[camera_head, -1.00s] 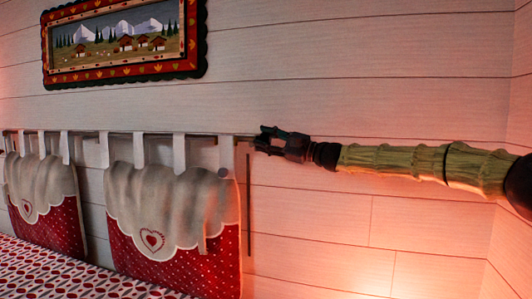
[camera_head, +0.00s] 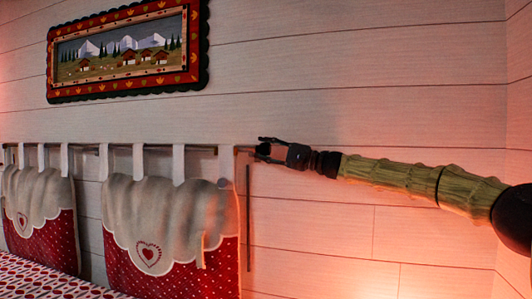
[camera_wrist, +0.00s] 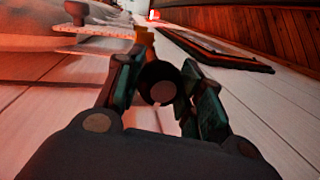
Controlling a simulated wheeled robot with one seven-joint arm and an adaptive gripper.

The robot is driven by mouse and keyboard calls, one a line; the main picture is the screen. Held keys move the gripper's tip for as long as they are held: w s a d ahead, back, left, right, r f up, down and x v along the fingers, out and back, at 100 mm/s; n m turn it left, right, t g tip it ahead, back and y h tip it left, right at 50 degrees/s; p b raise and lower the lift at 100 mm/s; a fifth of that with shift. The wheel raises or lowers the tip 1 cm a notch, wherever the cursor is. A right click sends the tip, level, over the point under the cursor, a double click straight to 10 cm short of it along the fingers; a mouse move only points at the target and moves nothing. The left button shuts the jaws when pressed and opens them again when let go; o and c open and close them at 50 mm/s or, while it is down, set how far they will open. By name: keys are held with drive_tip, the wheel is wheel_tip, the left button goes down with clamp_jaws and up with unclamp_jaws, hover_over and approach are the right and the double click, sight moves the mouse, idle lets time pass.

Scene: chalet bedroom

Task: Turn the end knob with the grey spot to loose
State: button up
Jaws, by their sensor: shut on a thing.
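The end knob (camera_wrist: 158,82) is a dark round piece at the tip of the wall rod (camera_head: 203,150). Its grey spot (camera_wrist: 162,91) faces my camera in the wrist view. My gripper (camera_wrist: 157,90) has one finger on each side of the knob and is shut on it. How far the knob is turned cannot be told.
Red and white cushions (camera_head: 150,225) hang from the rod by white loops, left of my gripper. A framed mountain picture (camera_head: 127,50) is on the wall above. A dark mushroom-shaped piece (camera_wrist: 75,12) shows at upper left in the wrist view. Bare wall lies to the right.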

idle(0.3)
drive_tip(key=o, duration=1)
drive_tip(key=shift+o, duration=0.2)
drive_tip(key=v, duration=0.7)
drive_tip(key=shift+d, duration=0.3)
drive_tip(key=shift+a+f, duration=0.1)
drive_tip(key=shift+f, duration=0.1)
